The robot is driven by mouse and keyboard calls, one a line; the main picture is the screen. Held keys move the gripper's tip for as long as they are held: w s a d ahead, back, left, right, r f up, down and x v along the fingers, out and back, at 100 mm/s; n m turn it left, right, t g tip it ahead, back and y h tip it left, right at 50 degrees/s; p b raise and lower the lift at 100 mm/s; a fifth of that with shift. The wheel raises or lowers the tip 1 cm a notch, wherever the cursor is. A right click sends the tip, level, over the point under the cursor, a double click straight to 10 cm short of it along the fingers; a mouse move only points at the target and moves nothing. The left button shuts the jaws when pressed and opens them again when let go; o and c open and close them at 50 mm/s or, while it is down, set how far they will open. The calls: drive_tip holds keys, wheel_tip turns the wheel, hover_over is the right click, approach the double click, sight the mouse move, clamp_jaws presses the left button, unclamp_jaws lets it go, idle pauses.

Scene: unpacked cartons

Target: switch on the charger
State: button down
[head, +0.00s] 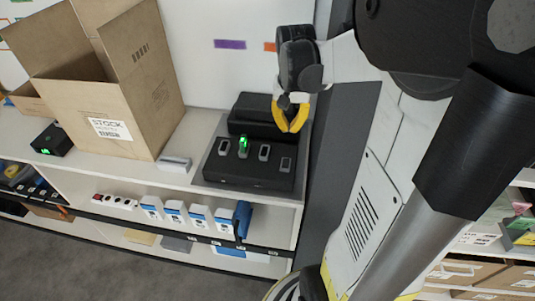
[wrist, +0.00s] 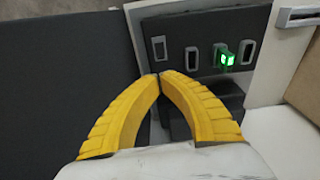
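A black charger-like unit (head: 250,165) with a row of grey-rimmed slots sits at the right end of the white shelf top. A small device with a bright green light (head: 243,146) stands up from one slot; the other slots look empty. The unit also shows in the wrist view (wrist: 208,32), with the green-lit device (wrist: 228,60) right of the fingers. My gripper (head: 290,131) hangs above the unit's back right part. In the wrist view its yellow fingertips (wrist: 158,76) meet with nothing between them. The fingers hide part of the unit; I see no clear switch.
An open STOCK carton (head: 125,110) stands left of the unit, with a small grey-white block (head: 174,164) between them. A small black box with green digits (head: 52,140) is farther left. Blue-and-white packages (head: 175,212) and a power strip (head: 115,201) are on the shelf below.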

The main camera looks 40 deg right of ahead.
sight(289, 160)
drive_tip(key=shift+s+d, duration=0.1)
drive_tip(key=shift+d, duration=0.15)
drive_tip(key=shift+f, duration=0.1)
drive_tip(key=f+b, duration=0.1)
drive_tip(key=f, duration=0.3)
drive_tip(key=d+f+b, duration=0.1)
drive_tip(key=f+b, duration=0.1)
drive_tip(key=f, duration=0.3)
drive_tip(key=w+f+b, duration=0.1)
drive_tip(key=f+b, duration=0.1)
drive_tip(key=f, duration=0.2)
drive_tip(key=shift+w+d+f, duration=0.1)
drive_tip(key=shift+d+f, duration=0.05)
drive_tip(key=shift+f, duration=0.25)
drive_tip(key=shift+f, duration=0.1)
drive_tip(key=shift+d+f+b, duration=0.1)
drive_tip(key=shift+f+b, duration=0.35)
drive_tip(key=shift+b, duration=0.15)
drive_tip(key=shift+r, duration=0.2)
